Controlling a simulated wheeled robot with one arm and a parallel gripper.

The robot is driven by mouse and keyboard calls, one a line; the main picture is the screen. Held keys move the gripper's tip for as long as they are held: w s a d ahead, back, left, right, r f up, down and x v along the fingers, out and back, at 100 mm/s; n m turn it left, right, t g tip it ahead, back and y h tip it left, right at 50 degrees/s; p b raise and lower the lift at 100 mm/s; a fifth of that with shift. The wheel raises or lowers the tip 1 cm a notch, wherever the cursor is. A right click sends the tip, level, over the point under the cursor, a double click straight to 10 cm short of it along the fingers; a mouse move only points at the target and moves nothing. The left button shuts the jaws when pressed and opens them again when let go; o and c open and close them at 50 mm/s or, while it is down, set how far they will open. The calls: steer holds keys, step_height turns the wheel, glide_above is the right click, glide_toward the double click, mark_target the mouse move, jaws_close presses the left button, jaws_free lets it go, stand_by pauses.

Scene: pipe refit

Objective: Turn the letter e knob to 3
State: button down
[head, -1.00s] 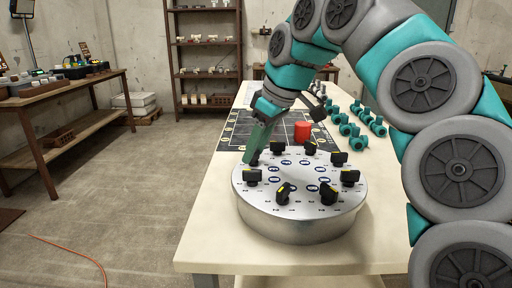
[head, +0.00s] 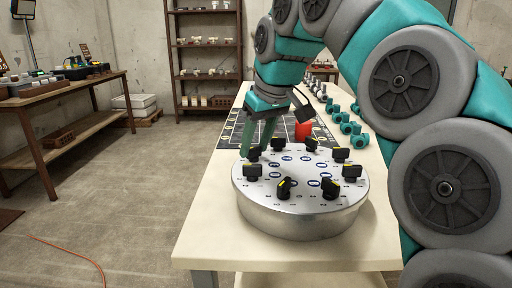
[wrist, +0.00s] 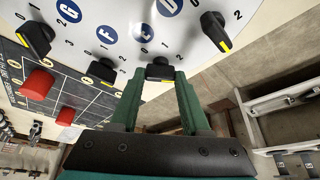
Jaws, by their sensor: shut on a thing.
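The round silver dial plate (head: 300,222) stands on the table and carries a ring of black knobs with yellow marks. My gripper (head: 252,146) reaches down to a knob at the plate's back left. In the wrist view, its green fingers (wrist: 160,82) are shut on this black knob (wrist: 160,69), one on each side. Its yellow mark faces the plate's outer edge. A round blue label (wrist: 143,33) lies inward of it; I cannot tell for certain whether its letter is E or F. The fingers partly cover the numbers around the knob.
Neighbouring knobs stand at either side in the wrist view, one at left (wrist: 102,70) and one at right (wrist: 215,31). Teal pipe parts (head: 357,138) lie at the table's right.

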steer(key=m+h, duration=0.1)
steer(key=m, duration=0.2)
steer(key=shift+f+m+b, duration=0.1)
steer(key=shift+m+b, duration=0.2)
steer(key=shift+a+m+t+h, duration=0.15)
steer(key=shift+m+t+h, duration=0.45)
steer(key=shift+m, duration=1.2)
steer(key=shift+h, duration=0.3)
steer(key=shift+c, duration=1.9)
jaws_free()
steer(key=shift+v, duration=2.75)
steer(key=p+v, duration=0.1)
steer(key=v, duration=0.1)
steer(key=shift+r+p, duration=0.35)
